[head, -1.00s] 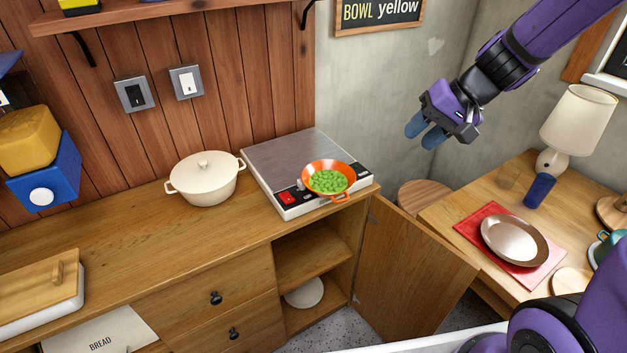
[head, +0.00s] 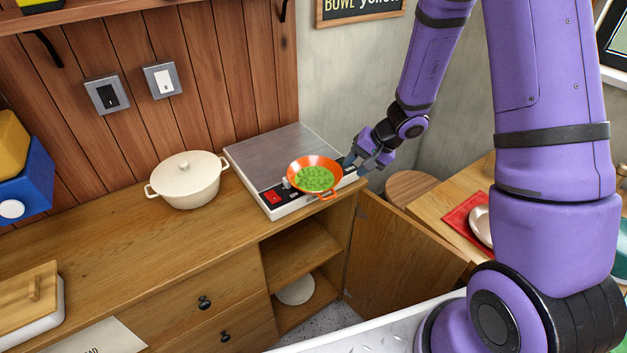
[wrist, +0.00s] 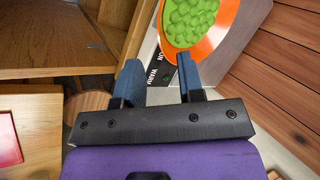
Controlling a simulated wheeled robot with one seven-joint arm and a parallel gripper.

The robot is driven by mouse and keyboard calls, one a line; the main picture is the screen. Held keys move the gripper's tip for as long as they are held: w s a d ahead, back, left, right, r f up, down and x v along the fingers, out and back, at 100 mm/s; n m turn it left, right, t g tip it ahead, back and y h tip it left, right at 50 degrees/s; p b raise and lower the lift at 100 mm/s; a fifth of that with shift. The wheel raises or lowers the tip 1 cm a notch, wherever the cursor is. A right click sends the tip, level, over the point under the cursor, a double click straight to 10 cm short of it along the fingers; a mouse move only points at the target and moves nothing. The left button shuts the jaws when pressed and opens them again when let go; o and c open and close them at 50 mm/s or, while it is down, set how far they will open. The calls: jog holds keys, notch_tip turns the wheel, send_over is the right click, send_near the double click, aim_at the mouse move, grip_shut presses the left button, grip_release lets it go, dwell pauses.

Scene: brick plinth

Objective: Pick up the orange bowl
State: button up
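The orange bowl (head: 327,164) sits on the front right part of the hot plate or scale, full of green round pieces like peas. It has small loop handles. My gripper (head: 352,166) is at the bowl's right side, close to its rim. In the wrist view, the bowl (wrist: 170,50) lies just beyond the fingertips. The two blue fingers of my gripper (wrist: 160,72) are apart, with no object between them. Whether a finger touches the rim cannot be told.
The flat metal-topped appliance (head: 265,155) stands on the wooden counter (head: 120,255). A cream lidded pot (head: 188,182) stands to its left. An open cabinet door (head: 395,255) juts out below the gripper. A round stool (head: 411,188) and a side table with a red mat (head: 462,222) are at right.

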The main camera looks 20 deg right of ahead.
aim_at(340, 177)
jog(key=shift+x, duration=3.45)
jog(key=shift+a, duration=0.15)
grip_shut()
